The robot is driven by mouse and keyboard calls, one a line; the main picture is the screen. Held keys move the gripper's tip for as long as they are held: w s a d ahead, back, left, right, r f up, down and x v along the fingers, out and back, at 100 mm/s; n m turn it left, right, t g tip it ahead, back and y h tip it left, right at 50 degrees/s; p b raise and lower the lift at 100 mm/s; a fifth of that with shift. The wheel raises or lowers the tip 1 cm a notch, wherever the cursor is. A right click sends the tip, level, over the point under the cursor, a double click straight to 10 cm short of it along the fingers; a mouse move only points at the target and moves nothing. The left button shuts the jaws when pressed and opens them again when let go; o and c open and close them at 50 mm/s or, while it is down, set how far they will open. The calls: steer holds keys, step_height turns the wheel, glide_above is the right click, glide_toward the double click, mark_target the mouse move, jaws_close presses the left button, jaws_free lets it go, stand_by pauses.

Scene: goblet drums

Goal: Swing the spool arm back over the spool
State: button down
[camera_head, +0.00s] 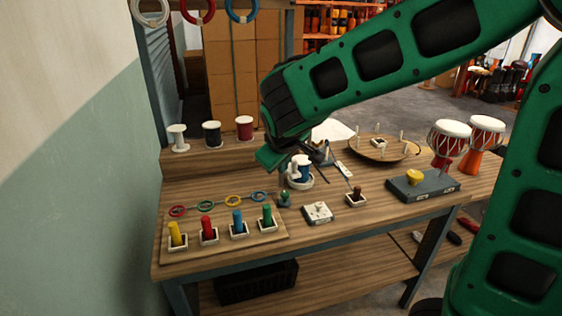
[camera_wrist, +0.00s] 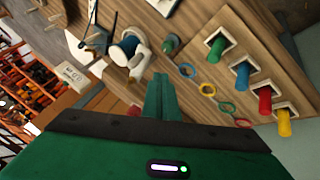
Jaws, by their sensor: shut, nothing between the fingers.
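The blue spool (camera_head: 304,172) stands on a white round base on the workbench, below and right of my gripper in the head view. It also shows in the wrist view (camera_wrist: 128,44). A white spool arm (camera_wrist: 140,64) shows beside the spool, on the side nearer my fingers; a white upright part (camera_head: 295,165) stands at the spool in the head view. Whether the arm overlaps the spool's top is hard to tell. My gripper (camera_wrist: 160,88) is shut and empty, apart from the spool and above the bench. In the head view my gripper (camera_head: 268,158) partly hides its own fingertips.
A green knob (camera_head: 284,199) stands left of the spool, near a white switch box (camera_head: 317,212). Coloured pegs (camera_head: 238,222) and rings stand at the front left. A round wooden board (camera_head: 376,150) with pegs and a grey block (camera_head: 424,189) lie to the right.

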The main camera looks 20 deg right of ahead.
steer(key=w+d+f, duration=0.4)
steer(key=w, duration=0.1)
steer(key=shift+r, duration=0.1)
stand_by(0.6)
